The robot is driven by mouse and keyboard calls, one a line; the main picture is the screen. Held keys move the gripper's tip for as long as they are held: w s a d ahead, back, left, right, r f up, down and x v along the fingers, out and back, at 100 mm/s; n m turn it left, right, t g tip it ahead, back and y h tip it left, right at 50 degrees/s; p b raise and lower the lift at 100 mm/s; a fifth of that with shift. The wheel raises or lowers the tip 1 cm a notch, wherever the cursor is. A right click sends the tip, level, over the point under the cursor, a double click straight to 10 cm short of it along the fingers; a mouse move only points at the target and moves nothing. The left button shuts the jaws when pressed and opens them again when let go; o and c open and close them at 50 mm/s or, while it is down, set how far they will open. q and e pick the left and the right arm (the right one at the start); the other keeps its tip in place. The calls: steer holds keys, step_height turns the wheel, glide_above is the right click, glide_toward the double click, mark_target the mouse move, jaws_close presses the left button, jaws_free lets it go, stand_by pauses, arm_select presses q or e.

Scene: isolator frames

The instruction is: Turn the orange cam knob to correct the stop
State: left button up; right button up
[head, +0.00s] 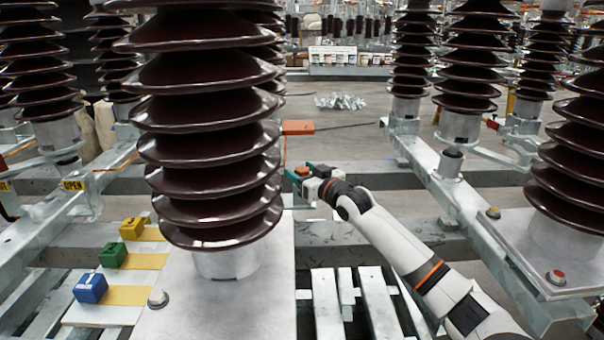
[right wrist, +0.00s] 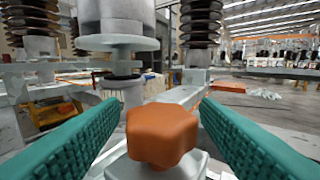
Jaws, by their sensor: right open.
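The orange cam knob (right wrist: 162,135) is a faceted, lobed knob on a pale metal block (right wrist: 150,168) in the right wrist view. It sits centred between the two green ribbed fingers of my right gripper (right wrist: 159,110). The fingers stand open with a visible gap on each side of the knob. In the head view my right gripper (head: 305,173) is just right of the big brown insulator, with a small bit of the orange knob (head: 301,171) showing between its fingers. Most of the knob is hidden there. My left gripper is not in view.
A large brown ribbed insulator (head: 208,120) stands close left of my right gripper. An orange bar (head: 298,127) lies behind it. Blue (head: 90,288), green (head: 112,255) and yellow (head: 132,228) blocks sit at lower left. Steel beams (head: 470,210) and more insulators stand at right.

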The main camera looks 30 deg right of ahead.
steer(key=shift+w, duration=0.15)
steer(key=c, duration=1)
